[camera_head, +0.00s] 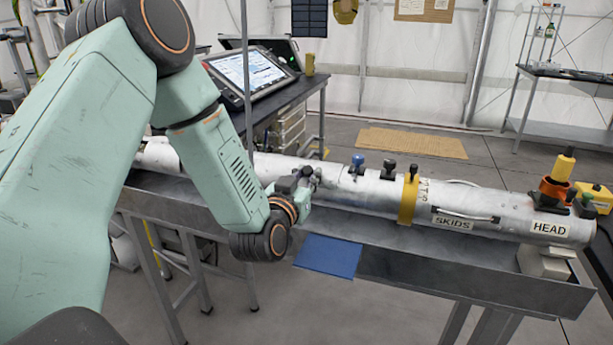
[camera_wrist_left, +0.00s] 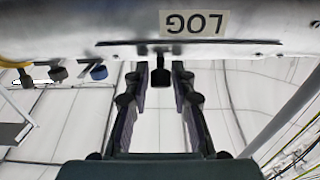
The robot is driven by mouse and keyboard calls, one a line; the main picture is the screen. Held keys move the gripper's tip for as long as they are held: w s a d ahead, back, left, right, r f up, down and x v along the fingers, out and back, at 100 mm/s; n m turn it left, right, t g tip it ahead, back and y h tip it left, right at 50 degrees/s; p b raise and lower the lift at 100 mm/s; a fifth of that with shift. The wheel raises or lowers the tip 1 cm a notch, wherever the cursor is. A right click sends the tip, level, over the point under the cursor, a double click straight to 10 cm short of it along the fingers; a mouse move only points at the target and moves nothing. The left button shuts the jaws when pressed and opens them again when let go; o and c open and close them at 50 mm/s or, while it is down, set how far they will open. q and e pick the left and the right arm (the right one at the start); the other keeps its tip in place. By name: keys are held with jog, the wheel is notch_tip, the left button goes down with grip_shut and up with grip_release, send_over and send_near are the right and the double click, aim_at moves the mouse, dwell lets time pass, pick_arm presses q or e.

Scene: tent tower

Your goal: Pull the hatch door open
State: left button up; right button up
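A long silver metal tube (camera_head: 350,195) lies on a grey trough-like stand. In the left wrist view, it crosses the top, upside down, with a LOG label (camera_wrist_left: 194,23) above a dark seam (camera_wrist_left: 230,42). A small dark knob handle (camera_wrist_left: 160,76) sticks out at that seam, apparently on the hatch door. My left gripper (camera_wrist_left: 161,72) is open, with one finger on each side of the knob and gaps between. In the head view, my left gripper (camera_head: 309,177) is at the tube's near side, and my wrist hides the hatch. My right gripper is out of view.
A yellow clamp (camera_head: 408,199), black and blue knobs (camera_head: 357,164), and SKIDS and HEAD labels (camera_head: 549,228) are along the tube to the right. A blue flap (camera_head: 329,256) hangs on the stand (camera_head: 440,265).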

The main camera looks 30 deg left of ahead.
pick_arm(q)
grip_shut()
jog(key=shift+r, duration=0.1)
dwell(0.3)
